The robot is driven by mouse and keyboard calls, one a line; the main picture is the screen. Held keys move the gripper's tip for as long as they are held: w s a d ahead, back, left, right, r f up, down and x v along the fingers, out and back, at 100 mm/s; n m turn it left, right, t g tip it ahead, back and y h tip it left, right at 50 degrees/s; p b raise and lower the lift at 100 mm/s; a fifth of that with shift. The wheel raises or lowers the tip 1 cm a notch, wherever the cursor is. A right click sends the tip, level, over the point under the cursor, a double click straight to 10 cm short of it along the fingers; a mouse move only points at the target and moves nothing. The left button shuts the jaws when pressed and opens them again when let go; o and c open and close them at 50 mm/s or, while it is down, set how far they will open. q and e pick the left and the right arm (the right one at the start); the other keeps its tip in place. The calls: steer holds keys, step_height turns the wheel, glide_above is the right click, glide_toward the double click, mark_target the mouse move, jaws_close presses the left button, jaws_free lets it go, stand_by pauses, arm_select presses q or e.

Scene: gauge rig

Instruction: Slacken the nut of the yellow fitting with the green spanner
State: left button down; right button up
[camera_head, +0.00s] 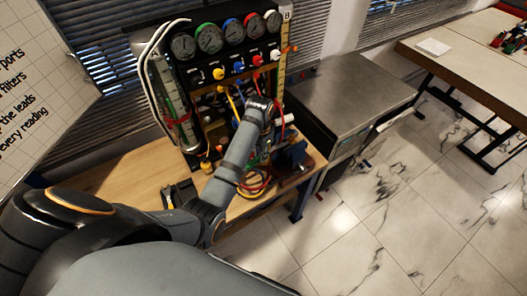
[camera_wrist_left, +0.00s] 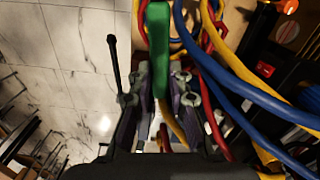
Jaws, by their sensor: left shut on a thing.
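My left gripper (camera_wrist_left: 160,97) is shut on the green spanner (camera_wrist_left: 158,38), which stands up between its two fingers in the left wrist view. The spanner's far end runs out of the top of that view, so its jaw is hidden. In the head view my left arm reaches to the front of the gauge rig, and its fingers are mostly hidden by the wrist. A yellow fitting (camera_head: 221,72) shows in the row below the gauges. Its nut is too small to make out. The spanner is apart from that row as far as I can see. My right gripper is out of view.
The gauge rig (camera_head: 226,36) stands on a wooden bench (camera_head: 135,175). Yellow, blue and red hoses (camera_wrist_left: 245,85) crowd the right of the gripper. A grey metal cabinet (camera_head: 345,90) stands to the right. Tiled floor is open beyond the bench.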

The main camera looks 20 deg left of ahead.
arm_select(q)
steer(key=shift+s+a, duration=0.2)
steer(key=shift+s, duration=0.25)
steer(key=shift+r, duration=0.1)
steer(key=shift+r, duration=2.2)
